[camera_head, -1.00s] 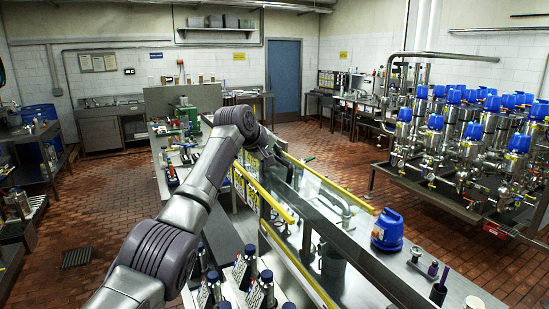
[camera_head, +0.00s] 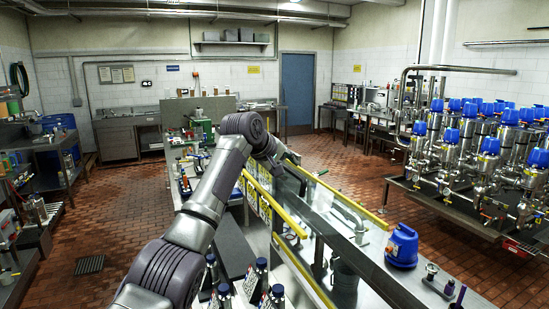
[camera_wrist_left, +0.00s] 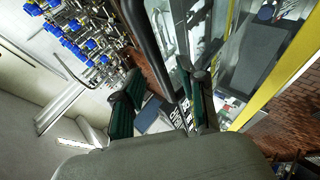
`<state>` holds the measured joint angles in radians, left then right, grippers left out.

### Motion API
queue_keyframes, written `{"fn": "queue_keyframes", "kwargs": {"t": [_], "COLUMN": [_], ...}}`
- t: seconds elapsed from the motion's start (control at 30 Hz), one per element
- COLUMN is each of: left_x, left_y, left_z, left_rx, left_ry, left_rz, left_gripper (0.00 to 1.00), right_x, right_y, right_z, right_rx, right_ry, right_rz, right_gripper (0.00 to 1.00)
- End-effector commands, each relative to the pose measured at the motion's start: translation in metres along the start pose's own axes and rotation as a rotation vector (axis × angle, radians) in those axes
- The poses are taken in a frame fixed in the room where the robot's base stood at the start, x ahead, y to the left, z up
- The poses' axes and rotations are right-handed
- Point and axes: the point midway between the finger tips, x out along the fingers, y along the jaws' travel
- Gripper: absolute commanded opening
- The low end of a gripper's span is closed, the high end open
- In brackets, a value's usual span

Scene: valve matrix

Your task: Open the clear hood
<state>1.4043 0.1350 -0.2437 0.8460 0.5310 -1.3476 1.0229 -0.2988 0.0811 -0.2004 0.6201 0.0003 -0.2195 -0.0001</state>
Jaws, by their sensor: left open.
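The clear hood (camera_head: 318,215) is a long box of clear panels with yellow edge strips on the steel bench, right of centre in the head view. It looks closed, though its lid position is hard to tell. My left arm reaches over from the lower left, and my left gripper (camera_head: 283,158) is at the hood's far end. A clear panel and a yellow strip (camera_wrist_left: 285,80) lie just beyond and to the right of the fingers. My right gripper is not in view.
A blue container (camera_head: 402,247) and small metal parts (camera_head: 437,280) stand on the bench right of the hood. Several dark bottles (camera_head: 262,285) stand on the near left side. A rack of blue-topped valves (camera_head: 470,150) stands at the right. The brick floor (camera_head: 120,215) at left is open.

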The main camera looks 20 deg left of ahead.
Motion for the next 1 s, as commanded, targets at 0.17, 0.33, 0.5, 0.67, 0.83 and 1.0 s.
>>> {"fn": "queue_keyframes", "kwargs": {"t": [0.17, 0.33, 0.5, 0.67, 0.83, 1.0], "left_x": [-0.042, -0.071, -0.087, -0.09, -0.09, -0.089], "left_y": [0.001, 0.0, 0.0, 0.0, 0.0, 0.0], "left_z": [0.0, 0.0, 0.001, 0.001, 0.001, 0.001], "left_rx": [0.002, 0.0, 0.001, 0.0, 0.0, 0.0], "left_ry": [0.002, 0.001, 0.0, -0.001, -0.001, -0.001], "left_rz": [0.003, 0.0, -0.001, -0.003, -0.002, -0.002], "left_gripper": [0.41, 0.41, 0.41, 0.41, 0.41, 0.41], "right_x": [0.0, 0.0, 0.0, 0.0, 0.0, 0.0], "right_y": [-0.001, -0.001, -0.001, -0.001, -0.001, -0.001], "right_z": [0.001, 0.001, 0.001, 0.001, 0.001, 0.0], "right_rx": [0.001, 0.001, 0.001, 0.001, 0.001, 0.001], "right_ry": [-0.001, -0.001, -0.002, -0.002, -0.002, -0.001], "right_rz": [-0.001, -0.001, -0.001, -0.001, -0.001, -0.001], "right_gripper": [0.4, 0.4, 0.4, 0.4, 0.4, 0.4]}}
